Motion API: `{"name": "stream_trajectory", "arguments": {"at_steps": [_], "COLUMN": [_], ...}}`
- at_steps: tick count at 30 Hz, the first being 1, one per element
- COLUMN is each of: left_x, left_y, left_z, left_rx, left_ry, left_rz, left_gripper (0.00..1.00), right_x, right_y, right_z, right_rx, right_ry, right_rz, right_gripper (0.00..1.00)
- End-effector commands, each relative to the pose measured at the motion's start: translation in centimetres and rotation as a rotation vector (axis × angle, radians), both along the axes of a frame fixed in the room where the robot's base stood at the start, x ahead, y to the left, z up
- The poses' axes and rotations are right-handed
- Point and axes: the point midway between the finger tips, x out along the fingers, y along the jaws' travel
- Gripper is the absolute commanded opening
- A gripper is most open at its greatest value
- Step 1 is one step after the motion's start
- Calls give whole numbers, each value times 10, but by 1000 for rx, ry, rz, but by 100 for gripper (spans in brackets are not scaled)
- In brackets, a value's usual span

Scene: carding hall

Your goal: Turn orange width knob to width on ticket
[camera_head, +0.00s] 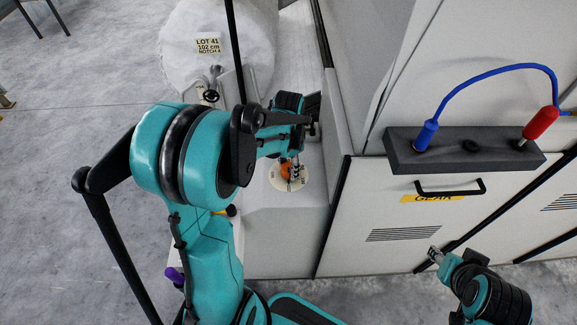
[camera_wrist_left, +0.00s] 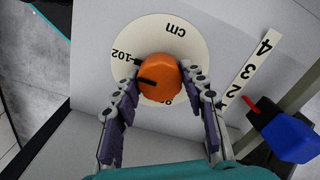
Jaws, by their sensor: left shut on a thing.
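The orange width knob (camera_wrist_left: 162,77) sits on a round cream dial (camera_wrist_left: 180,40) marked "cm" and "102"; a lower number is partly hidden. A dark line on the knob points left in the wrist view, slightly below the 102 label. My left gripper (camera_wrist_left: 160,70) is shut on the knob, one finger on each side. In the head view the knob (camera_head: 286,170) shows partly behind the left gripper (camera_head: 295,163). The ticket (camera_head: 208,46) on the white roll reads "LOT 41, 102 cm, NOTCH 4". My right gripper (camera_head: 434,255) is at lower right, away from the knob; its jaws are too small to judge.
A numbered strip (camera_wrist_left: 247,72) with 2, 3, 4 and a blue handle (camera_wrist_left: 290,137) with a red pointer stand beside the dial. A dark socket block (camera_head: 465,150) carries blue and red plugs and a blue cable. A GEAR panel (camera_head: 432,198) has a black handle.

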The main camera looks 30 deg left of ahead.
Motion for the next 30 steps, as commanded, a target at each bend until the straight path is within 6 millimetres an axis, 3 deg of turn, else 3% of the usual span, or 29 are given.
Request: {"name": "stream_trajectory", "arguments": {"at_steps": [10, 11, 12, 13, 23, 30], "left_x": [0, 0, 0, 0, 0, 0], "left_y": [0, 0, 0, 0, 0, 0], "left_z": [0, 0, 0, 0, 2, 40], "left_rx": [1, 1, 1, 1, 0, 0], "left_ry": [0, 0, 0, 0, 0, 0], "left_rz": [-4, -3, -3, -3, -2, -2], "left_gripper": [13, 50, 60, 63, 63, 63], "right_x": [0, 0, 0, 0, 0, 0], "right_y": [0, 0, 0, 0, 0, 0], "right_z": [0, 0, 0, 0, 0, 0], "right_rx": [0, 0, 0, 0, 0, 0], "right_ry": [0, 0, 0, 0, 0, 0], "right_rz": [0, 0, 0, 0, 0, 0], "right_gripper": [40, 40, 40, 40, 40, 40]}}
